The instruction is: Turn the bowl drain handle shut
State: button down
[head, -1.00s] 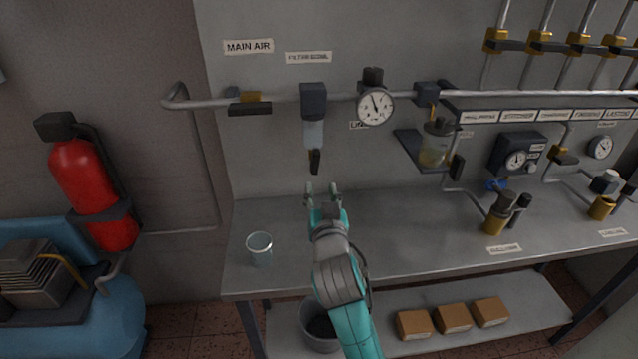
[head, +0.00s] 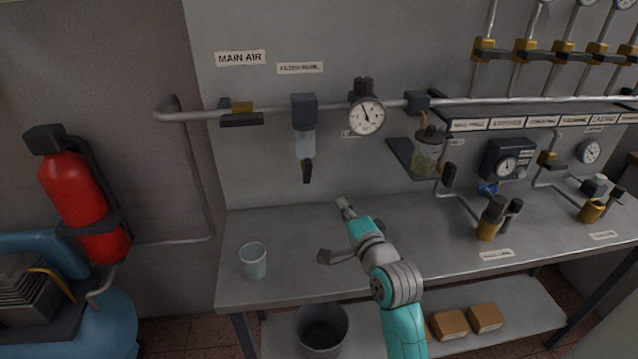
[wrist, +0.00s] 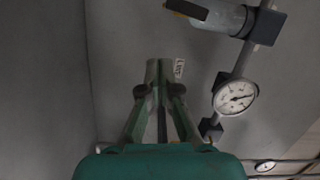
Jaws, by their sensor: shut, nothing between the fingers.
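The filter bowl (head: 305,143) is a clear cup under a dark block on the wall pipe, below a "filter bowl" label. Its drain handle (head: 307,171) is dark and hangs straight down beneath the bowl. In the wrist view the bowl (wrist: 220,16) is at the top right, with the dark drain handle (wrist: 187,9) and an orange-yellow bit at its end. My gripper (head: 344,207) is shut and empty, below and to the right of the handle, apart from it. In the wrist view its fingertips (wrist: 157,66) are together, left of and below the handle.
A round gauge (head: 366,117) sits on the pipe right of the bowl. A glass cup (head: 253,261) stands at the bench's left end. The main air valve (head: 240,113) is left of the bowl. A jar on a bracket (head: 428,152) is to the right.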

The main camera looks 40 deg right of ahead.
aim_at(308, 172)
jog(key=w+d+r+m, duration=0.1)
jog(key=w+m, duration=0.2)
jog(key=w, duration=0.7)
jog(key=shift+d+t, duration=0.3)
jog(key=shift+d, duration=0.05)
dwell(0.3)
